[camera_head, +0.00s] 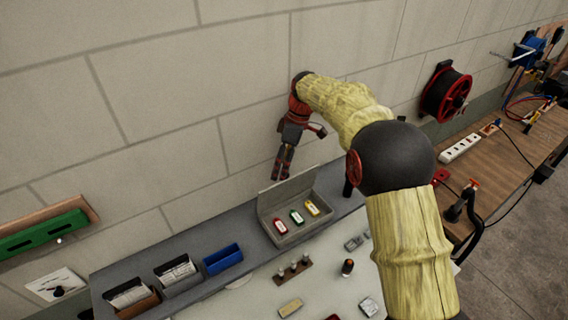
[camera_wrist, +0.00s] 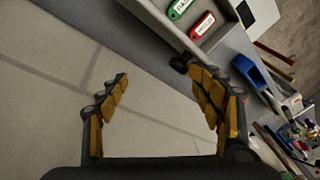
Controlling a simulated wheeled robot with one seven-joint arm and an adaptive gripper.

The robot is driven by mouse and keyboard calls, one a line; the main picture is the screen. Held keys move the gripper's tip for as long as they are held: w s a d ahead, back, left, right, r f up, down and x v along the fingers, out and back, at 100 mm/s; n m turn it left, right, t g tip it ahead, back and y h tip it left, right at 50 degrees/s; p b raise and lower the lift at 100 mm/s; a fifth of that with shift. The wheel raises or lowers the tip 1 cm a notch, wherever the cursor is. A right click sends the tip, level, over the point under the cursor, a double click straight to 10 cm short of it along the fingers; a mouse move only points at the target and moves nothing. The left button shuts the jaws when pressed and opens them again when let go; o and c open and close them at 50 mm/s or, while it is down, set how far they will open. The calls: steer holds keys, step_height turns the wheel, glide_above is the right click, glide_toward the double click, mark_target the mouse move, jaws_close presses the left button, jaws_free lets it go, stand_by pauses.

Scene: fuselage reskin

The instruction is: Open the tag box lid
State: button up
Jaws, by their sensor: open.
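The grey tag box (camera_head: 308,232) sits on a grey shelf in the head view. Its lid (camera_head: 288,191) stands raised along the back edge, so the box is open. Inside lie a red tag (camera_head: 280,226), a green tag (camera_head: 296,216) and a yellow tag (camera_head: 312,208). My gripper (camera_head: 282,176) hangs fingers down just above the lid, close to the wall; whether it touches the lid is unclear. In the wrist view my gripper (camera_wrist: 157,82) is open with nothing between its fingers. The green tag (camera_wrist: 179,8) and red tag (camera_wrist: 202,25) show at the top there.
A blue bin (camera_head: 222,259) and card holders (camera_head: 176,272) stand left of the box on the shelf. Small parts lie on the pale bench (camera_head: 330,290) in front. The block wall (camera_head: 160,120) is close behind. A cable reel (camera_head: 446,93) hangs at right.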

steer(key=shift+x, duration=0.85)
steer(key=shift+c, duration=1.2)
steer(key=shift+w+r, duration=0.25)
steer(key=shift+r, duration=0.15)
steer(key=shift+a, duration=0.1)
steer(key=v, duration=1.1)
steer(key=shift+r, duration=0.45)
